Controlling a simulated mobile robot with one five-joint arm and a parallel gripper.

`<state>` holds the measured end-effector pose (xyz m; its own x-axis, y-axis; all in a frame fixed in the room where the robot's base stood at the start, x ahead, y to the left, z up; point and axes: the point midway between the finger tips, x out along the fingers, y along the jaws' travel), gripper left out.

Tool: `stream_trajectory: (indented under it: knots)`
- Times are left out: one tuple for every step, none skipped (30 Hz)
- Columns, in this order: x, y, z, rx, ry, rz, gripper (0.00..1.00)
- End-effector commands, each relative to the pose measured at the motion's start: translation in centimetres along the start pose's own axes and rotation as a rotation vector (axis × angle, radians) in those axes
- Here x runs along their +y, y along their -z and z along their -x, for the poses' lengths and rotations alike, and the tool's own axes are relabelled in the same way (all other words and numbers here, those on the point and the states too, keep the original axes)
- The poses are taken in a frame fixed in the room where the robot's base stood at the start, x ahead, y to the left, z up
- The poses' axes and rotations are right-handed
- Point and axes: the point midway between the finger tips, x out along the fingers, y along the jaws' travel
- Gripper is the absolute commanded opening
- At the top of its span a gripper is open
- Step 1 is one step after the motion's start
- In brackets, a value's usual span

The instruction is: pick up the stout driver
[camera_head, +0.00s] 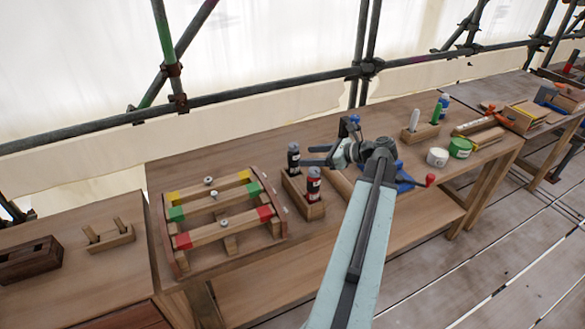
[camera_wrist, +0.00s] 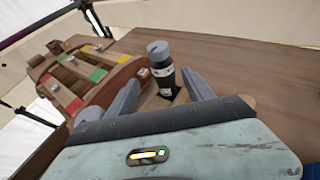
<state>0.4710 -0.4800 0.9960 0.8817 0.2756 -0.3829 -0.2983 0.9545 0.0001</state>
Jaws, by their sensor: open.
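Two dark drivers with white labels stand upright in a wooden holder (camera_head: 316,210) in the head view. The back driver (camera_head: 293,158) is black. The front driver (camera_head: 313,184) has red on it. I cannot tell surely which is the stout one. My gripper (camera_head: 309,155) is open, its fingers pointing left at the back driver, just above the holder. In the wrist view, a black driver (camera_wrist: 163,72) with a grey top and white label stands between and beyond my open fingers (camera_wrist: 160,90). I cannot tell whether they touch it.
A wooden rack (camera_head: 222,232) with yellow, green and red blocks stands left of the holder. To the right are a white tub (camera_head: 437,157), a green tub (camera_head: 460,148) and a wooden block holding tools (camera_head: 420,132). Scaffold poles (camera_head: 250,90) run behind the bench.

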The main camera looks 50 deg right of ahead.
Motion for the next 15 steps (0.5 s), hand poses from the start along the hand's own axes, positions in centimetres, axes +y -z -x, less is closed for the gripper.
stream_trajectory:
  knots:
    - [-0.1,0.0,0.1,0.000,0.001,0.000,0.61]
    - [-0.1,0.1,0.0,0.000,0.002,-0.001,0.61]
    - [-0.1,0.1,-0.2,0.000,0.003,-0.001,0.61]
    - [-0.2,0.2,-0.5,0.000,0.004,-0.001,0.61]
    - [-0.2,0.3,-0.8,0.000,0.004,-0.002,0.61]
    - [-0.2,0.3,-1.4,0.000,0.004,-0.002,0.61]
    - [-0.2,0.3,-1.8,0.000,0.004,-0.002,0.61]
    - [-0.3,0.3,-2.0,0.000,0.005,-0.003,0.61]
    - [-0.3,0.3,-2.2,0.000,0.007,-0.003,0.61]
    - [-0.4,0.2,-2.2,0.000,0.008,-0.003,0.61]
    - [-0.4,0.2,-2.1,0.000,0.009,-0.004,0.61]
    - [-0.4,0.2,-2.2,0.000,0.009,-0.004,0.61]
    - [-0.5,0.3,-2.5,0.000,0.009,-0.004,0.61]
    - [-0.5,0.3,-2.8,0.000,0.009,-0.003,0.61]
    - [-0.6,0.4,-3.3,0.001,0.008,-0.003,0.61]
